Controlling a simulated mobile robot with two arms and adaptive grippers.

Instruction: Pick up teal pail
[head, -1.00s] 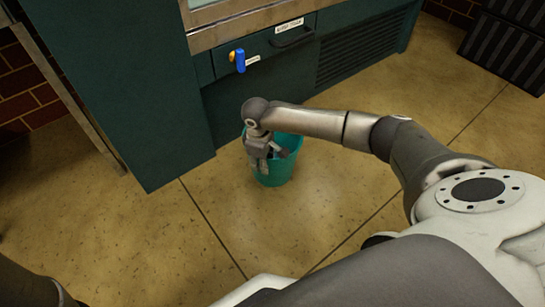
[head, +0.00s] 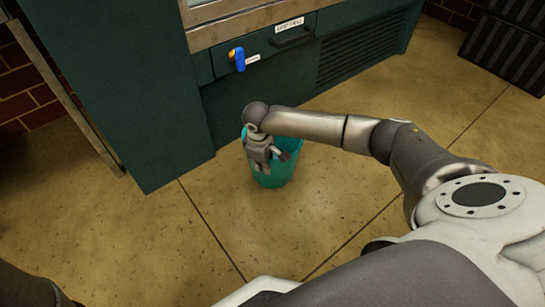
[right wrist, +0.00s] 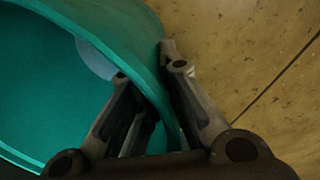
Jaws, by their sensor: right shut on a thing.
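The teal pail (head: 274,174) stands on the floor close to the front of the dark green cabinet in the head view. My right gripper (head: 266,166) is at the pail's near rim, and my arm hides part of the pail's top. In the right wrist view the pail (right wrist: 60,105) fills the left side, with its open mouth and inner wall showing. My right gripper (right wrist: 145,70) is shut on the pail's wall, one finger inside and one outside. My left gripper is not in view.
The dark green cabinet (head: 155,110) stands behind and left of the pail, with a drawer handle (head: 292,37) and a blue and orange valve (head: 238,59). Dark crates (head: 508,50) stand at the top right. The tan floor (head: 330,210) in front is clear.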

